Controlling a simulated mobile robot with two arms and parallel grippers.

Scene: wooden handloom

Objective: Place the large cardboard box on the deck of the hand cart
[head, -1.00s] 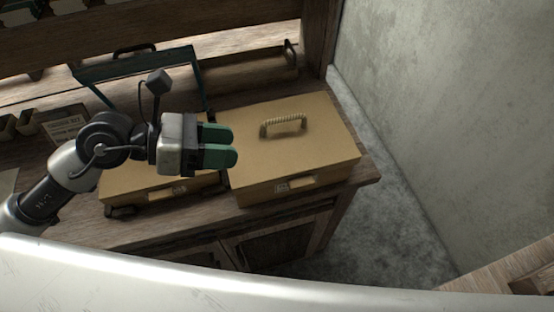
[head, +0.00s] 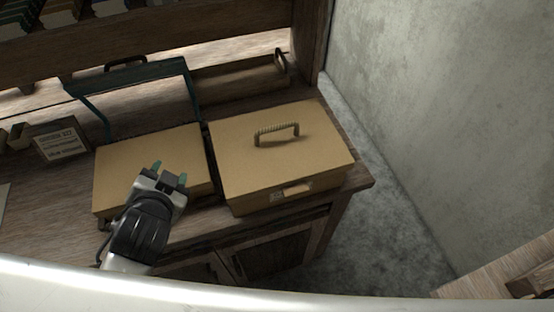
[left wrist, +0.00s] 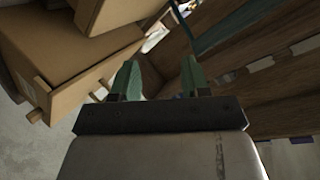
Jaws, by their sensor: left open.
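A large cardboard box (head: 280,160) with a rope-like handle on its lid stands at the right end of the wooden bench. A second, flatter tan box (head: 125,160) stands just left of it. A teal frame with a dark handle (head: 125,68) rises behind this left box and looks like the hand cart's handle. The cart's deck is not clearly visible. My left gripper (head: 170,168) is open and empty, over the front of the left box. Its green fingers (left wrist: 160,80) show apart in the left wrist view, with a cardboard box (left wrist: 50,60) at upper left. My right gripper is not in view.
A small dark box with a label (head: 61,140) stands on the bench at left. A wooden tray (head: 240,83) lies behind the boxes. A grey wall (head: 440,120) stands to the right, with open floor (head: 380,225) between it and the bench.

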